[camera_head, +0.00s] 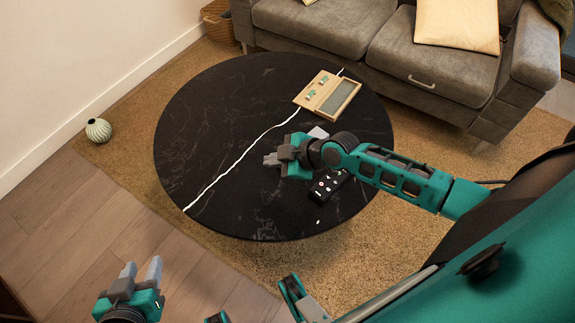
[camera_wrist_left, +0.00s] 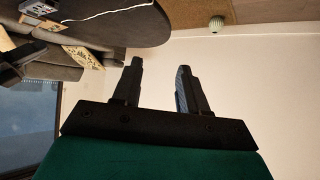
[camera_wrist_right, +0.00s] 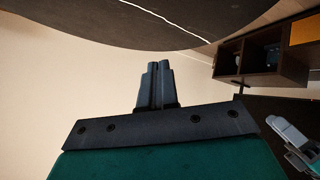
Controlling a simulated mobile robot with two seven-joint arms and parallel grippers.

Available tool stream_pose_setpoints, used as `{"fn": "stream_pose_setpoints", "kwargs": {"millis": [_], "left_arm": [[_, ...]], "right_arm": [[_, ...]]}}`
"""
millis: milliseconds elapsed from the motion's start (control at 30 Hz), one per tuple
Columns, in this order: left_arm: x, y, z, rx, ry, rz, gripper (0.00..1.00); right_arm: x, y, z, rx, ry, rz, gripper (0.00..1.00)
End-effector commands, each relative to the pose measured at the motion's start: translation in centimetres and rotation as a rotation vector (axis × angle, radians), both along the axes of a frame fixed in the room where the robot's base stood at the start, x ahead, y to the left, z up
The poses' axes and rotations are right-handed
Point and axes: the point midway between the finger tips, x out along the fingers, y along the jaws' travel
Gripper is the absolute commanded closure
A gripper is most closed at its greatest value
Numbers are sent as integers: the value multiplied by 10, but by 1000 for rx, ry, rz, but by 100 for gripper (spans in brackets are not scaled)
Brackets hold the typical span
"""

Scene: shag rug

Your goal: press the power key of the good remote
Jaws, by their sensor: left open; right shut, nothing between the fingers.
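A black remote (camera_head: 328,184) with pale key marks lies on the round black table (camera_head: 215,120), below my right arm in the head view. The arm may hide part of it. My right gripper (camera_head: 268,159) is shut and empty, left of the remote over the table; its closed fingers show in the right wrist view (camera_wrist_right: 157,68). My left gripper (camera_head: 141,271) is open and empty, off the table at lower left; its parted fingers show in the left wrist view (camera_wrist_left: 160,75). I see no second remote clearly, and the key markings are too small to read.
A wooden tray (camera_head: 327,94) with a grey panel and small items stands at the table's back right. A pale object (camera_head: 318,132) lies partly hidden behind my right gripper. A grey sofa (camera_head: 430,70) stands behind; a vase (camera_head: 98,130) stands left.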

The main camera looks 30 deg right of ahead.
Motion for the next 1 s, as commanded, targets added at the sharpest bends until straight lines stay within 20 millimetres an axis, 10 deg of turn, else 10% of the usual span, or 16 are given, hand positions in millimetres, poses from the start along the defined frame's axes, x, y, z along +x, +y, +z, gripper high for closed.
{"fn": "stream_pose_setpoints", "kwargs": {"millis": [333, 1000], "left_arm": [[9, -10, -34, -14, -14, -23, 57], [9, -10, -47, -14, -12, -26, 57]], "right_arm": [[71, -80, -6, -210, -90, 258, 100], [74, -85, -23, -218, -98, 275, 100]]}}
